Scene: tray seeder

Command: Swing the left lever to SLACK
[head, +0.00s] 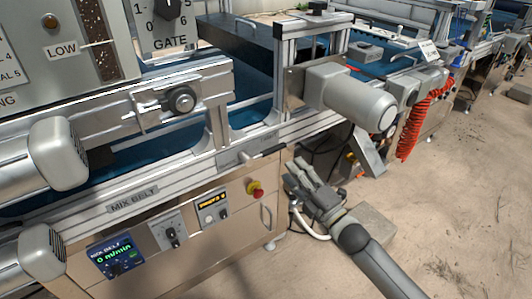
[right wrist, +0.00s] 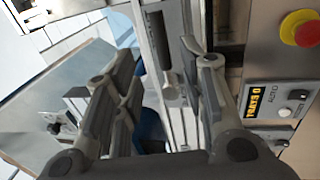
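A small lever (head: 268,153) with a pale handle sits on a plate at the end of the mix belt's side rail in the head view. I cannot read SLACK or any other marking beside it. My right gripper (head: 295,170) is just right of and below the lever, apart from it, with its fingers pointing up and left toward the rail. In the right wrist view the right gripper (right wrist: 160,85) is open and empty. A metal rod with a rounded end (right wrist: 172,94), apparently the lever, shows between and beyond its fingers. My left gripper is not in view.
A red emergency button (head: 254,187) on a yellow base sits below the rail, near my right gripper; it also shows in the right wrist view (right wrist: 309,32). A grey motor (head: 352,98) juts out above right. The sandy floor (head: 460,200) at right is open.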

